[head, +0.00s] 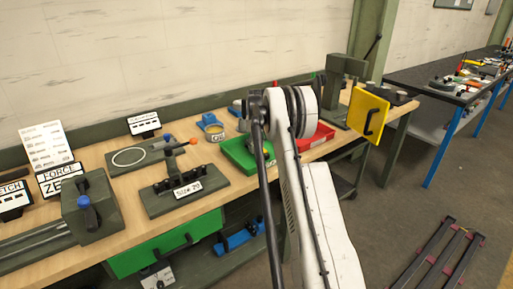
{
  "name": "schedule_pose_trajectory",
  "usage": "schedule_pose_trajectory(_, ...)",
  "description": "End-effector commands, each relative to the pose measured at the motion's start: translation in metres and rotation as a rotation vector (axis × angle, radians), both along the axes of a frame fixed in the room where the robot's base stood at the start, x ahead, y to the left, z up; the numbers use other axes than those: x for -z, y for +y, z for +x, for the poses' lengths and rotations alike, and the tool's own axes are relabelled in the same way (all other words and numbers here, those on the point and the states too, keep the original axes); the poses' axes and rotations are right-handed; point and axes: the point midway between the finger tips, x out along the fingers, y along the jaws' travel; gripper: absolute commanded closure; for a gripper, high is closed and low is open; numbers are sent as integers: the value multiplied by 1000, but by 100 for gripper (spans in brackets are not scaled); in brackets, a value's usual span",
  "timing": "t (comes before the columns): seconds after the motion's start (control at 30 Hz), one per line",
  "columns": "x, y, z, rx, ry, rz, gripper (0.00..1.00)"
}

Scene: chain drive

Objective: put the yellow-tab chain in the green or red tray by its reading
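I cannot make out a chain with a yellow tab. A pale loop (129,157) lies on a dark green plate (155,151) at the centre left; I cannot tell whether it is a chain. My arm rises through the middle of the head view, and my gripper does not show. No reading can be made out.
A dark fixture (184,190) with a size label stands at the bench front. A grey-green block with a blue knob (90,212) is at left, near a "FORCE ZERO" sign (61,179). A yellow panel with a black handle (369,116) is at right.

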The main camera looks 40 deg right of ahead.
Motion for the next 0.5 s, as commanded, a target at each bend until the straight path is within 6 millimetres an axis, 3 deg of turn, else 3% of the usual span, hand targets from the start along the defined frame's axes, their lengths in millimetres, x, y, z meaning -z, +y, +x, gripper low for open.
schedule_pose_trajectory(0.1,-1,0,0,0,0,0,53)
schedule_pose_trajectory(0.37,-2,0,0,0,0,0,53)
schedule_pose_trajectory(0.5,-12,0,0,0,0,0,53)
